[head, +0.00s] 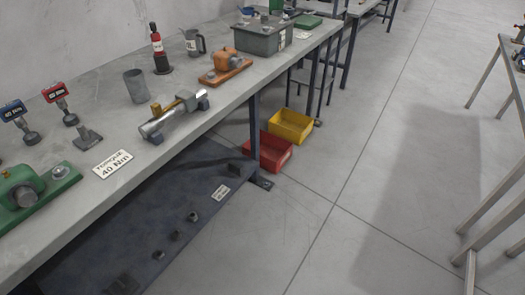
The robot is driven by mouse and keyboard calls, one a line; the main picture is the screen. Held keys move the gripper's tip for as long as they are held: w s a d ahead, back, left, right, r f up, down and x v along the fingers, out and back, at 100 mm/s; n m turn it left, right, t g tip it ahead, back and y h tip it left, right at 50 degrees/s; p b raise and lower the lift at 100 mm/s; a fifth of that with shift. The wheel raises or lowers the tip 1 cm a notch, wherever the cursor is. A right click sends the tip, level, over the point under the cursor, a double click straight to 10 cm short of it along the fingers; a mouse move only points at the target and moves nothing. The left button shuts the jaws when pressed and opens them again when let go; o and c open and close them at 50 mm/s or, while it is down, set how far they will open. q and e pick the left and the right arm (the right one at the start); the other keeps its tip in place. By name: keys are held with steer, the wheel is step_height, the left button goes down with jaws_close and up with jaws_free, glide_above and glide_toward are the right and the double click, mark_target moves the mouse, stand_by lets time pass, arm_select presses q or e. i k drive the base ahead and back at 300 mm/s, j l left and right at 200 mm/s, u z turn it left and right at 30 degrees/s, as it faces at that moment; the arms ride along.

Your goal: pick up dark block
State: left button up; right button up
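Several small dark blocks are in the head view, and I cannot tell which one the task names. On the bench top, a dark grey block (88,137) with a slanted piece lies left of the white "40 Nm" sign. Neither of my grippers is in view.
The bench top (115,95) holds a green fixture (38,190), a metal cylinder on a stand (175,118), a grey cup (136,86) and an orange fixture (226,66). Red (268,151) and yellow (291,126) bins stand on the floor.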

mark_target(235, 168)
steer(key=i+l+z, duration=0.1)
steer(key=i+z, duration=0.15)
steer(key=i, duration=0.7)
